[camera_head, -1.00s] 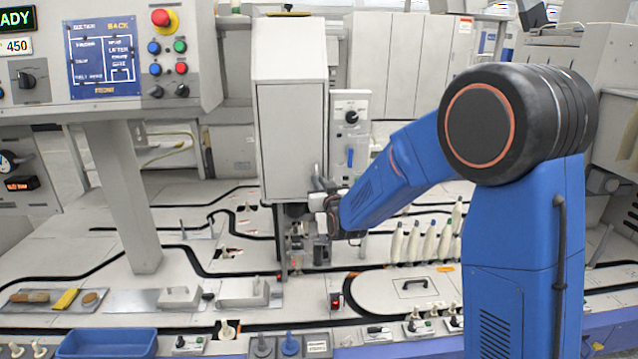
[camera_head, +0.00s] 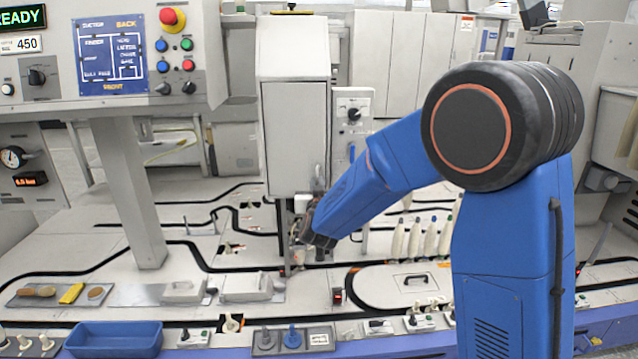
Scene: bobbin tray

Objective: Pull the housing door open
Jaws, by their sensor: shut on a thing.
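The housing (camera_head: 293,50) is a tall light-grey box in the middle of the view. Its door (camera_head: 295,135) is the flat grey front panel, and it looks closed or nearly so. My gripper (camera_head: 304,212) is at the lower right edge of the door, at the end of my blue arm. My wrist hides most of the fingers and much of the handle.
A control panel (camera_head: 112,52) with buttons stands at the left on a grey post. A small switch box (camera_head: 353,112) is right of the housing. Several white bobbins (camera_head: 430,238) stand at the right. A blue bin (camera_head: 113,340) is at the front left.

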